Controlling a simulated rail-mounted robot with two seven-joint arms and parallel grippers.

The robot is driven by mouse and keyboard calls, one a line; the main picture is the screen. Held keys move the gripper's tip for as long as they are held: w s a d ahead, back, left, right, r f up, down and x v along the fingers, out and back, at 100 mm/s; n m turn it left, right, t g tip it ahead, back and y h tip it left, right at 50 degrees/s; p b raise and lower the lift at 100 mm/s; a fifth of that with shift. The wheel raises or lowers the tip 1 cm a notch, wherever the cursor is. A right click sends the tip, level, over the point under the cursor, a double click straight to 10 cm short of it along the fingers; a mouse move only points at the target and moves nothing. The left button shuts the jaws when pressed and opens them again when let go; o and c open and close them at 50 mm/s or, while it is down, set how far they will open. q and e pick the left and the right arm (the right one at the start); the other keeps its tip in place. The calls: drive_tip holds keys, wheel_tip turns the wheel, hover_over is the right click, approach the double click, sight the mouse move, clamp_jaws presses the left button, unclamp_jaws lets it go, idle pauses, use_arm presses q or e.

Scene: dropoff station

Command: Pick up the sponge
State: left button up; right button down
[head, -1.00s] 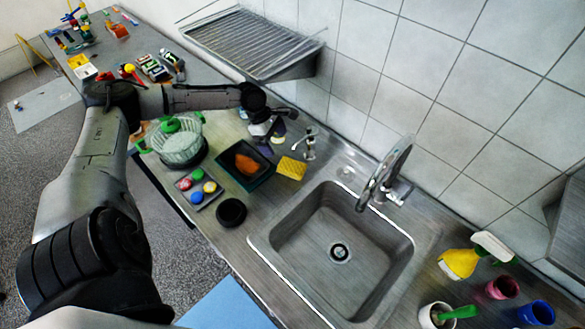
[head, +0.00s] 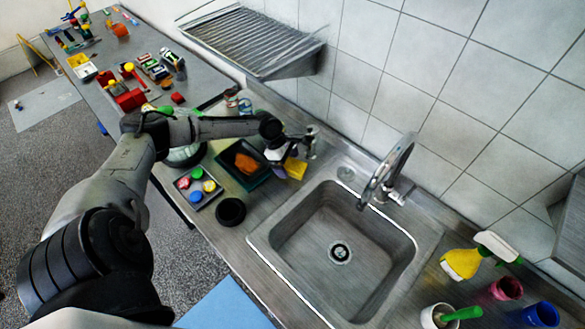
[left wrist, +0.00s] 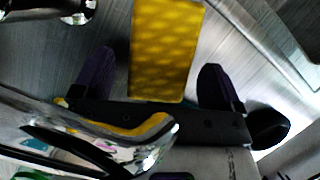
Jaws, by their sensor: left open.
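The yellow sponge (head: 296,169) lies on the metal counter at the left back of the sink, partly hidden by my left gripper (head: 281,163) in the head view. In the left wrist view the sponge (left wrist: 166,50) shows as a dimpled yellow block. My left gripper (left wrist: 160,85) is open there, one dark finger on each side of the sponge. The near end of the sponge is between the fingers, with a gap on both sides. Whether the fingers touch the counter I cannot tell. My right gripper is not in view.
The sink (head: 340,240) is right of the sponge, with its faucet (head: 385,175) behind. A small tap (head: 311,142) stands close behind the sponge. A dark tray with an orange item (head: 246,163) is just left.

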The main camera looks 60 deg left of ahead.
sight(286, 164)
use_arm(q)
drive_tip(key=shift+w+d+f, duration=0.1)
drive_tip(key=shift+d+f, duration=0.05)
drive_tip(key=shift+f, duration=0.35)
drive_tip(key=c, duration=1)
drive_tip(key=shift+r, duration=0.1)
drive_tip(key=shift+s+r, duration=0.2)
drive_tip(key=shift+r, duration=0.25)
drive_tip(key=r+p, duration=0.1)
drive_tip(key=r, duration=0.5)
drive_tip(key=shift+s, duration=0.2)
drive_tip(key=shift+s+d+p, duration=0.45)
drive_tip(key=shift+s+d, duration=0.4)
drive_tip(key=shift+s, duration=2.25)
drive_tip(key=shift+s+d+p, duration=0.4)
drive_tip(key=shift+s+d, duration=0.45)
drive_tip(key=shift+s, duration=2.2)
drive_tip(key=shift+s+d+p, duration=0.45)
drive_tip(key=shift+s+d, duration=0.4)
drive_tip(key=shift+s, duration=2.25)
